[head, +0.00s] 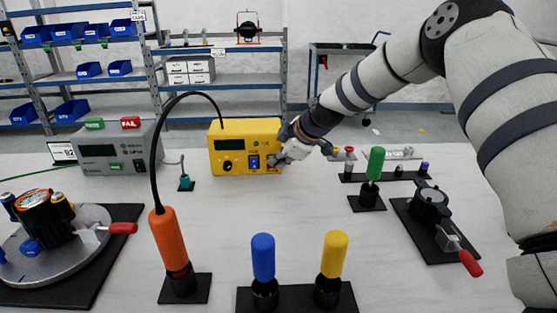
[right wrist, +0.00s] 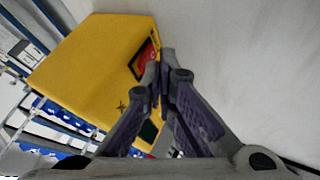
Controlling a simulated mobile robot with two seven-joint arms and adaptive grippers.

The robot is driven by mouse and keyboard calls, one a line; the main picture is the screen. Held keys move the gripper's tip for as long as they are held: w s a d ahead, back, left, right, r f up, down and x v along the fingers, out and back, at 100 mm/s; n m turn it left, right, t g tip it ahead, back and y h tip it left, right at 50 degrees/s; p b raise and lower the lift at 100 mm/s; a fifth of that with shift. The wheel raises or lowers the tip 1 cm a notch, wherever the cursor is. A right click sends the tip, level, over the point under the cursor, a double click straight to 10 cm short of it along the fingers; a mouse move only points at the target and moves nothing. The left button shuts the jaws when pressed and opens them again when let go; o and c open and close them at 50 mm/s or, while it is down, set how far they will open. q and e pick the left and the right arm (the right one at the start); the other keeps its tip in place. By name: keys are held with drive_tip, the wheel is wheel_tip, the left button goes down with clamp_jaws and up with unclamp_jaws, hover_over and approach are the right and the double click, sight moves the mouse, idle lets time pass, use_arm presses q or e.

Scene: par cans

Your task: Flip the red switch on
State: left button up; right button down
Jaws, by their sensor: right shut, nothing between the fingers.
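The yellow box (head: 232,140) stands on the table, with a dark display, a black knob and a blue switch (head: 254,162) on its front. The red switch (right wrist: 146,62) shows on the box in the right wrist view, partly covered by my fingers. In the head view my gripper hides most of it. My right gripper (head: 276,160) is shut and empty at the right end of the box's front. In the right wrist view its fingertips (right wrist: 166,58) are right beside the red switch; I cannot tell whether they touch it. The switch's position is unclear. My left gripper is not in view.
A grey box (head: 97,152) stands left of the yellow one. An orange-handled tool (head: 168,238) with a black cable stands in front. Blue (head: 263,256) and yellow (head: 334,254) handles stand nearer, a green one (head: 376,163) to the right. The middle of the table is clear.

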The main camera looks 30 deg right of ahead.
drive_tip(key=shift+w+d+f+g+y+b, duration=0.2)
drive_tip(key=shift+w+d+g+y+b, duration=0.15)
drive_tip(key=shift+w+g+b, duration=0.3)
drive_tip(key=shift+d+r+g+y+b, duration=0.1)
drive_tip(key=shift+r+g+y+b, duration=0.15)
drive_tip(key=shift+r+g+b, duration=0.15)
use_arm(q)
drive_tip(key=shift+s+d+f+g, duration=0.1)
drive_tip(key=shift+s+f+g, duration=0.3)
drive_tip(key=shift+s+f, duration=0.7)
use_arm(e)
drive_tip(key=shift+r+m, duration=0.1)
drive_tip(key=shift+m, duration=0.2)
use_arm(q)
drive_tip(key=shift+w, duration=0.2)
use_arm(e)
drive_tip(key=shift+w, duration=0.1)
drive_tip(key=shift+r, duration=0.2)
use_arm(q)
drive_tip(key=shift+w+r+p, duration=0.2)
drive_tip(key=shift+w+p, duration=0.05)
drive_tip(key=shift+p, duration=0.1)
use_arm(e)
drive_tip(key=shift+r, duration=0.75)
